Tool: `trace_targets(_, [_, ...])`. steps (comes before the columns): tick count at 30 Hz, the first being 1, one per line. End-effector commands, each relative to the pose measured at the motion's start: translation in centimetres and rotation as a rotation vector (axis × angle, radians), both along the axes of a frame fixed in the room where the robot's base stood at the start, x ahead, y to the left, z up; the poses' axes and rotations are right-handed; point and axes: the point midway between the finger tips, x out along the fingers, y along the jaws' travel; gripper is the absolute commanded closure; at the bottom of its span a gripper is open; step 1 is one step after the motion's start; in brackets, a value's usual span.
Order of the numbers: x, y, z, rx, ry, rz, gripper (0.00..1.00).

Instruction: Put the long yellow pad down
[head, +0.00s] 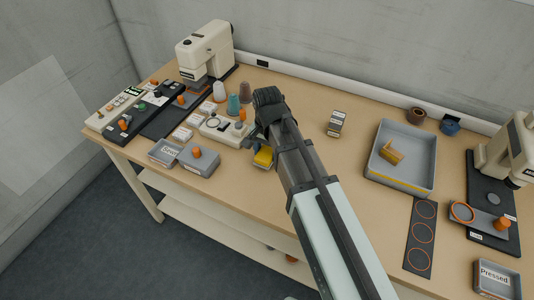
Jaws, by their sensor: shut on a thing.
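The yellow pad (263,158) shows just under my gripper (259,146), left of the middle of the table. My gripper is shut on it. The arm and wrist cover part of the pad, so its full length is hidden. I cannot tell whether its underside touches the table.
A grey tray (430,180) at the right holds an orange-yellow piece (391,152). A dark strip with orange rings (407,262) lies below it. Cream machines stand at the back left (205,45) and right (497,152). Grey boxes (199,161) sit left of my gripper. The table's middle (350,165) is clear.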

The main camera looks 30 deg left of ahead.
Motion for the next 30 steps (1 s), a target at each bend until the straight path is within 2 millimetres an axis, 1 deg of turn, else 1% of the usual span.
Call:
trace_targets(1, [-0.1,0.0,-0.7,-0.002,0.002,0.000,0.72])
trace_targets(4, [0.0,0.0,-1.3,0.000,0.000,0.000,0.72])
trace_targets(16, [0.0,0.0,-1.7,0.000,0.000,0.000,0.72])
trace_targets(17, [0.0,0.0,-1.7,0.000,0.000,0.000,0.40])
trace_targets(24, [0.0,0.0,-1.6,0.000,0.000,0.000,0.17])
trace_targets(30, [0.0,0.0,-1.6,0.000,0.000,0.000,0.16])
